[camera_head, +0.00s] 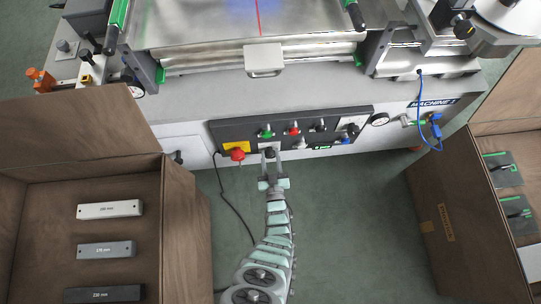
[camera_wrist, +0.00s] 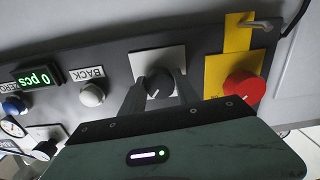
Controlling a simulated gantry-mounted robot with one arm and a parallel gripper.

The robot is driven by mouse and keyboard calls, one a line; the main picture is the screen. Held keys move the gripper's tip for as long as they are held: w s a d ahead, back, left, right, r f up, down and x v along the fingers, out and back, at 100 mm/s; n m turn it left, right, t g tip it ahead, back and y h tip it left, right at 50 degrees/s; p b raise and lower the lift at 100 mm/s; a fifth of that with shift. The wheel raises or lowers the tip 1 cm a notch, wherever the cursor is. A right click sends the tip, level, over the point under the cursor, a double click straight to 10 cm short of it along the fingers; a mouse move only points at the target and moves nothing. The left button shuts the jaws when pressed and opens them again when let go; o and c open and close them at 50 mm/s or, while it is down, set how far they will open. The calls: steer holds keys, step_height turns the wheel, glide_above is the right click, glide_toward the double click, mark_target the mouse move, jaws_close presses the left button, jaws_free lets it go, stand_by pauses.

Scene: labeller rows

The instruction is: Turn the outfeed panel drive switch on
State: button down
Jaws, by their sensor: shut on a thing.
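The dark control panel (camera_head: 345,121) is on the front of the machine. Its black rotary switch (camera_wrist: 158,84) sits on a white plate (camera_wrist: 143,58) in the wrist view, with a short white pointer mark on the knob. The plate's lettering cannot be read. My gripper (camera_head: 270,155) reaches up to the panel's lower left. Its two fingers are closed on either side of the black knob, as the wrist view shows (camera_wrist: 160,93). In the head view the fingers partly hide the knob.
A red mushroom button (camera_wrist: 244,87) on a yellow plate (camera_wrist: 217,74) is close beside the fingers. A white BACK button (camera_wrist: 92,95) and a green display (camera_wrist: 37,76) are on the other side.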

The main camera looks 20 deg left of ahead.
steer(key=shift+m, duration=0.6)
steer(key=c, duration=0.9)
jaws_free()
steer(key=shift+s, duration=0.1)
steer(key=p+v, duration=0.3)
steer(key=v, duration=0.7)
steer(key=shift+s+d, duration=0.2)
steer(key=shift+s, duration=0.1)
